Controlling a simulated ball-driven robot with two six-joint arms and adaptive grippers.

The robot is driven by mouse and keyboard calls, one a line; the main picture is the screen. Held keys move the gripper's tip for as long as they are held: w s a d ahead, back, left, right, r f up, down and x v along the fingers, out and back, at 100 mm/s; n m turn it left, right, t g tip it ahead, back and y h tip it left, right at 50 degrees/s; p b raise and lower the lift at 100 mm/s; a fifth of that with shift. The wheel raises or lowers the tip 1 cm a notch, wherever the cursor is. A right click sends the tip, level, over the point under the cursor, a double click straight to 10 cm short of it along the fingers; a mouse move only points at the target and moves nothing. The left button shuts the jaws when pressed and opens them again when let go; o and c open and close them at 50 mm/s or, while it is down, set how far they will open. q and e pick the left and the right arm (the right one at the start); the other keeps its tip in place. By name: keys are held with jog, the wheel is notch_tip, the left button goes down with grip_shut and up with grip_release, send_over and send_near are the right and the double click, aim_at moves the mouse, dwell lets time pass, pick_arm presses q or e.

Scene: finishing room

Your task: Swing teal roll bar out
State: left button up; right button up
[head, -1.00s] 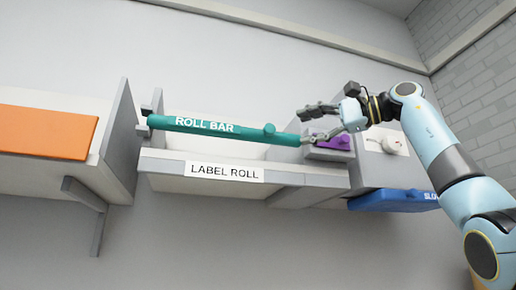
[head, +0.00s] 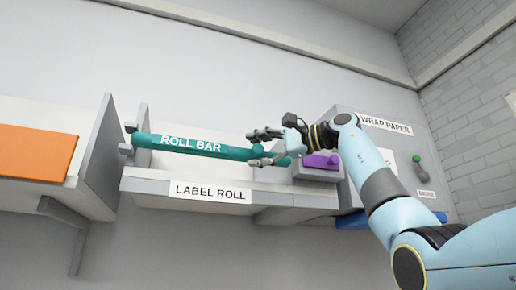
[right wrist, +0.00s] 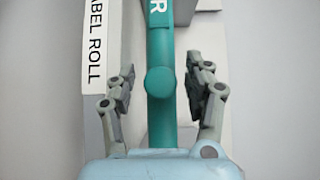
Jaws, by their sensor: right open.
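The teal roll bar (head: 190,144), lettered "ROLL BAR", lies across the front of the label roll shelf (head: 150,185). Its left end meets a grey bracket on an upright panel. My right gripper (head: 254,148) is open at the right part of the bar, around its round teal knob. In the right wrist view the bar (right wrist: 161,50) runs between the two open fingers (right wrist: 161,92), with the knob (right wrist: 160,81) centred between them and a gap on each side. My left gripper is not in view.
A purple handle (head: 320,161) on a grey block is right of the bar. A blue part (head: 352,221) is below it. An orange panel (head: 35,152) is at the left.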

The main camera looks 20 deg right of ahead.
grip_shut()
jog(key=shift+f, duration=0.1)
jog(key=shift+s, duration=0.1)
dwell(0.3)
